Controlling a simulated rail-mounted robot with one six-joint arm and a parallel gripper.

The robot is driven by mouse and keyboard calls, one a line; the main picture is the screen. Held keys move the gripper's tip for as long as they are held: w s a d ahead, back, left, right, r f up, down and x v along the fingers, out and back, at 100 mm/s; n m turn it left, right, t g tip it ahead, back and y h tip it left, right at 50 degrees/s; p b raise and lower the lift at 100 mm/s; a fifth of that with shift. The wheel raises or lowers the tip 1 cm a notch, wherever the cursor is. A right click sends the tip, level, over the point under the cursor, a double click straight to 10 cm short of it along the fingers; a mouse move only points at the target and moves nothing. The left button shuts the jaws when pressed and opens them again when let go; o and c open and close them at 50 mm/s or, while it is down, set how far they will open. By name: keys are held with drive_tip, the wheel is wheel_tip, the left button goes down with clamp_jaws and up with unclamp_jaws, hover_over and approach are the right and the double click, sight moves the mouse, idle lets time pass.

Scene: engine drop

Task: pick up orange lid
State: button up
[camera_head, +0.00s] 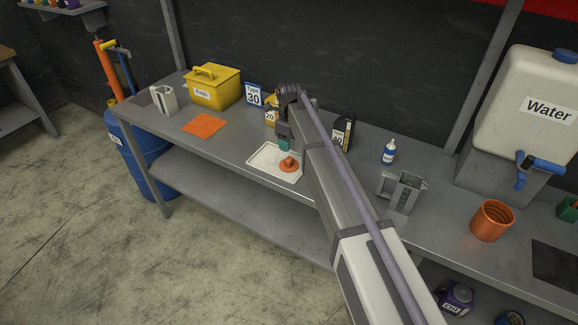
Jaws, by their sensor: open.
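The orange lid (289,164) lies on the white tray (262,167) near the front edge of the bench, towards the tray's right side. It is round with a raised knob in the middle. My gripper (285,146) is just above and behind the lid, at the end of my arm, which reaches in from the lower right. The gripper is open. It is small in view and partly covered by my arm, so I cannot tell whether it touches the lid. A small teal patch shows at the gripper.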

sight(289, 158)
wheel_tip(289, 158, down, 4)
drive_tip(key=b, duration=0.3)
drive_tip(key=shift+s+f, duration=0.1)
drive_tip(key=shift+f, duration=0.05)
drive_tip(key=f+b, duration=0.5)
drive_tip(key=shift+w+a+f, duration=0.15)
drive_tip(key=shift+w+f, duration=0.1)
drive_tip(key=shift+w, duration=0.05)
drive_tip(key=shift+r, duration=0.3)
drive_tip(key=c, duration=1)
